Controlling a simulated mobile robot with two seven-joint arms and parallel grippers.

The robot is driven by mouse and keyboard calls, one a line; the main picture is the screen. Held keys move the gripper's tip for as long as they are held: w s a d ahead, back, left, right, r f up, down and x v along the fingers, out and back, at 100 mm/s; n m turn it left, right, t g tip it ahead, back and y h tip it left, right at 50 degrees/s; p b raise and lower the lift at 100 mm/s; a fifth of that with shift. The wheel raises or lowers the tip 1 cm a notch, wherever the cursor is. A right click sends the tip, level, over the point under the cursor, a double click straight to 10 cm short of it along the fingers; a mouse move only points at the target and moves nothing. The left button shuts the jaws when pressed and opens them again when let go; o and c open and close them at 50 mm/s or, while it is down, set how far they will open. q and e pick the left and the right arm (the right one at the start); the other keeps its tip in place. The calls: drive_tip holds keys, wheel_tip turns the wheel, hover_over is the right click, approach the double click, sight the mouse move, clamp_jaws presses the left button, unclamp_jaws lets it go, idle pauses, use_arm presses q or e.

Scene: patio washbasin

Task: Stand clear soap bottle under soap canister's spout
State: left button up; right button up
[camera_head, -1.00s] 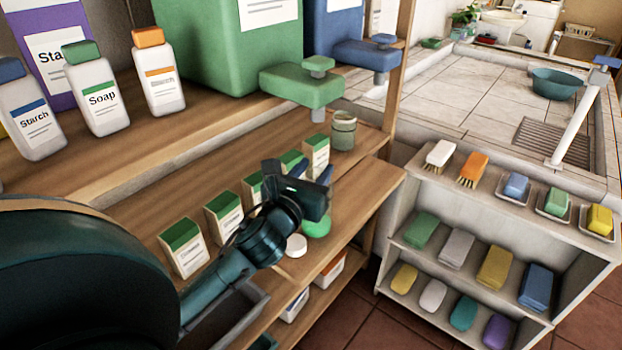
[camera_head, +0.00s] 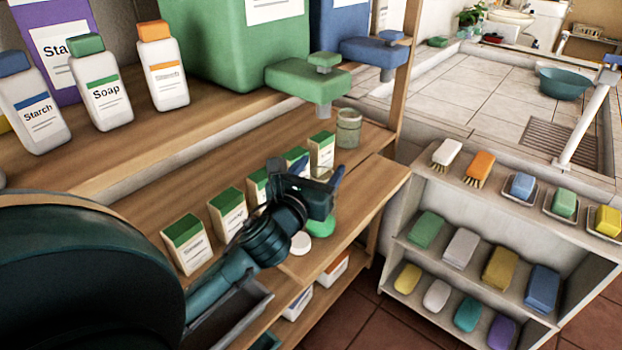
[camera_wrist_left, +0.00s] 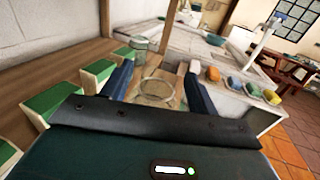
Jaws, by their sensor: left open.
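The soap canister is taken to be the large green one (camera_head: 235,45), with a green tap (camera_head: 310,80) whose spout points down. A clear, greenish glass vessel (camera_head: 348,130) stands upright on the lower wooden shelf, just right of the spout in the picture; it also shows in the left wrist view (camera_wrist_left: 140,44). My left gripper (camera_head: 309,172) is open above the shelf, nearer than that vessel. In the left wrist view, a second clear round rim (camera_wrist_left: 157,88) shows between my open fingers (camera_wrist_left: 158,88); its lower part is hidden. Which vessel is the soap bottle, I cannot tell. My right gripper is out of view.
Several green-topped boxes (camera_head: 228,211) line the shelf beside my left arm. A white disc (camera_head: 300,243) and a green round item (camera_head: 320,226) lie near the gripper. A wooden post (camera_head: 405,80) stands right of the tap. Labelled bottles (camera_head: 100,90) stand on the upper shelf.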

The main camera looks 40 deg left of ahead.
use_arm(q)
drive_tip(key=shift+s+d, duration=1.1)
drive_tip(key=shift+s, duration=4.8)
drive_tip(key=s+d+f+n+g+h, duration=0.3)
drive_tip(key=d+f+n, duration=0.5)
drive_tip(key=n, duration=0.7)
drive_tip(key=s+d+f+n+g+h, duration=0.2)
drive_tip(key=d+f+n, duration=0.6)
drive_tip(key=f+n, duration=0.5)
drive_tip(key=n+g+h, duration=0.1)
drive_tip(key=n+h, duration=0.1)
drive_tip(key=n, duration=0.1)
drive_tip(key=shift+s+h, duration=0.4)
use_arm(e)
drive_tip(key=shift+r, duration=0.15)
use_arm(q)
drive_tip(key=shift+d, duration=0.1)
